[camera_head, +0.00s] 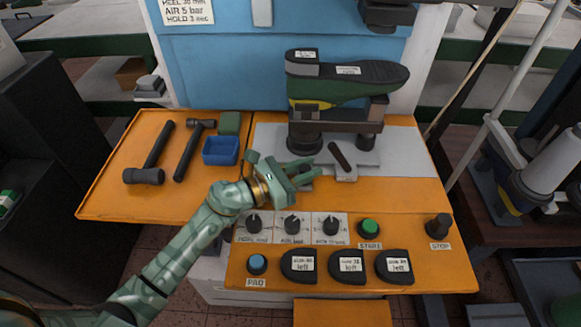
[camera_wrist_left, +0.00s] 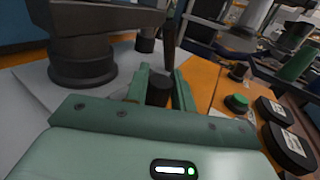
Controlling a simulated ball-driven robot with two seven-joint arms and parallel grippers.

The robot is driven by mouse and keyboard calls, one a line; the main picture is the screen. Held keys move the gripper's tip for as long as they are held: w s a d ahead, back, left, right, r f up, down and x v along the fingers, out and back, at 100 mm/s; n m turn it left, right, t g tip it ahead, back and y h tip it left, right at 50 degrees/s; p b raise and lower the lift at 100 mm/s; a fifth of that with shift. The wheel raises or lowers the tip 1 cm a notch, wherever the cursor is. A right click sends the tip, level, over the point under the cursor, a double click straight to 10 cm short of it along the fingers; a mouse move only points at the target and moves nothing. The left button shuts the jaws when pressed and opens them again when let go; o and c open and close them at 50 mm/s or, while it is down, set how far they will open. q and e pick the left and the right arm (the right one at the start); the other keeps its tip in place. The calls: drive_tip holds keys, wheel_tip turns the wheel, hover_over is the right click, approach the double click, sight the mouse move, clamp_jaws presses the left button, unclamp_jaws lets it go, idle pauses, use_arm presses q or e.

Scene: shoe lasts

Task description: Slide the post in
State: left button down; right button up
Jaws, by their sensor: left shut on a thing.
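My left gripper (camera_head: 310,172) is at the front of the grey machine plate (camera_head: 400,150). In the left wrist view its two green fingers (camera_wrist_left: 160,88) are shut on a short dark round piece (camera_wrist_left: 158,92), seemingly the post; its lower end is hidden. A dark lever (camera_head: 341,157) stands tilted just beyond the fingertips. Behind is a green and black shoe last (camera_head: 345,88), sole up, on a dark support with a wide round foot (camera_head: 304,142) and a narrower one (camera_head: 367,141). My right gripper is not in view.
Three knobs (camera_head: 292,224), a green start button (camera_head: 369,229) and a dark stop knob (camera_head: 438,226) stand in front. Several dark labelled pieces (camera_head: 347,266) lie nearer. Two hammers (camera_head: 152,155) and a blue bin (camera_head: 221,151) occupy the orange left shelf.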

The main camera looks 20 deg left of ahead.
use_arm(q)
drive_tip(key=shift+w+d, duration=0.2)
drive_tip(key=shift+d, duration=0.45)
drive_tip(key=shift+a, duration=0.2)
drive_tip(key=c, duration=1.2)
unclamp_jaws()
drive_tip(key=shift+s, duration=0.1)
drive_tip(key=v, duration=1.6)
drive_tip(key=shift+s+a+b, duration=0.1)
drive_tip(key=shift+a+b, duration=0.05)
drive_tip(key=shift+b, duration=0.25)
